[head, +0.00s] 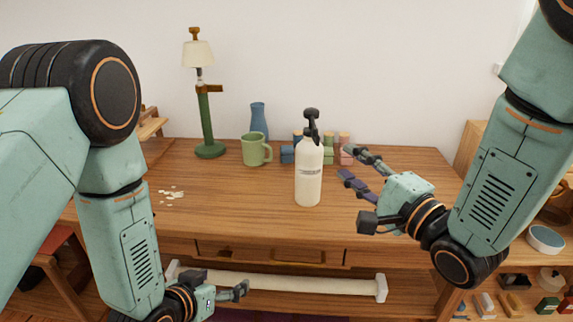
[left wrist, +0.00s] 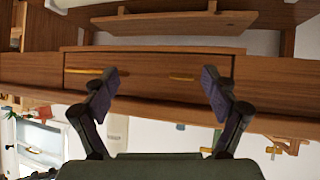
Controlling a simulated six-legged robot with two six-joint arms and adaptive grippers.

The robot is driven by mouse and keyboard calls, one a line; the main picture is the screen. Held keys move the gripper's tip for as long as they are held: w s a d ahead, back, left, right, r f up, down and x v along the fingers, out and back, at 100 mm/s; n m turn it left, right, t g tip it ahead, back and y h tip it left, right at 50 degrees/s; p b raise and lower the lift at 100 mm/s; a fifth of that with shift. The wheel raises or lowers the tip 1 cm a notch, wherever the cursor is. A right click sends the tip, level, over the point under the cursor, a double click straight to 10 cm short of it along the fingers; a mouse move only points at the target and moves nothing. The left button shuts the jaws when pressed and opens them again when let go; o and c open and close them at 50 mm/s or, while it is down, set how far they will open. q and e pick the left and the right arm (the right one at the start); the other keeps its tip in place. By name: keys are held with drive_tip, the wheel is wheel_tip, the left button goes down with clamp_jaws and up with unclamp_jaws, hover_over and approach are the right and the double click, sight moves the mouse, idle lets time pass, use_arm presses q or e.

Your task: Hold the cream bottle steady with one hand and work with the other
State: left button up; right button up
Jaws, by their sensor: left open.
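The cream bottle (head: 308,175) with a black pump top stands upright on the wooden desk (head: 250,195), near its middle. My right gripper (head: 346,162) is just right of the bottle, its two fingers spread and pointing toward it, with a gap between; nothing is between them. My left gripper (head: 224,284) is low in front of the desk, below the tabletop and away from the bottle. In the left wrist view its jaws (left wrist: 160,78) are open and empty, facing the drawer front (left wrist: 150,68). Part of the left gripper is cut off or hidden by my arm in the head view.
A green mug (head: 256,149), a blue vase (head: 259,119) and a green lamp (head: 207,110) stand behind and left of the bottle. Several coloured blocks (head: 288,155) sit behind it. Pale flakes (head: 172,193) lie on the left. A white bar (head: 280,284) runs below the drawer. The front desktop is mostly clear.

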sight(310, 152)
use_arm(q)
drive_tip(key=w+d+r+t+h, duration=0.1)
drive_tip(key=w+r, duration=0.1)
drive_tip(key=r, duration=0.1)
drive_tip(key=w+d+r+m+t+h, duration=0.1)
drive_tip(key=w+r, duration=0.2)
drive_tip(key=r, duration=0.1)
drive_tip(key=w+d+r+m+t+h, duration=0.1)
drive_tip(key=w+d+r, duration=0.1)
drive_tip(key=w+r, duration=0.1)
drive_tip(key=shift+d+r+t, duration=0.1)
drive_tip(key=shift+r+t, duration=0.2)
drive_tip(key=shift+r, duration=0.1)
drive_tip(key=w+d+r+m+h, duration=0.1)
drive_tip(key=w+d+r, duration=0.1)
drive_tip(key=r, duration=0.1)
drive_tip(key=w+d+r+m+h, duration=0.1)
drive_tip(key=w+d+r+h, duration=0.1)
drive_tip(key=d, duration=0.1)
drive_tip(key=w+d+r+m+h, duration=0.1)
drive_tip(key=w+d+r+h, duration=0.1)
drive_tip(key=w+r, duration=0.1)
drive_tip(key=shift+w+d+r+m, duration=0.1)
drive_tip(key=shift+d+r+m, duration=0.2)
drive_tip(key=shift+w+d+r, duration=0.1)
drive_tip(key=shift+d+r, duration=0.15)
drive_tip(key=shift+r, duration=0.05)
drive_tip(key=shift+x, duration=3.95)
drive_tip(key=shift+d+f, duration=0.1)
drive_tip(key=shift+f, duration=0.05)
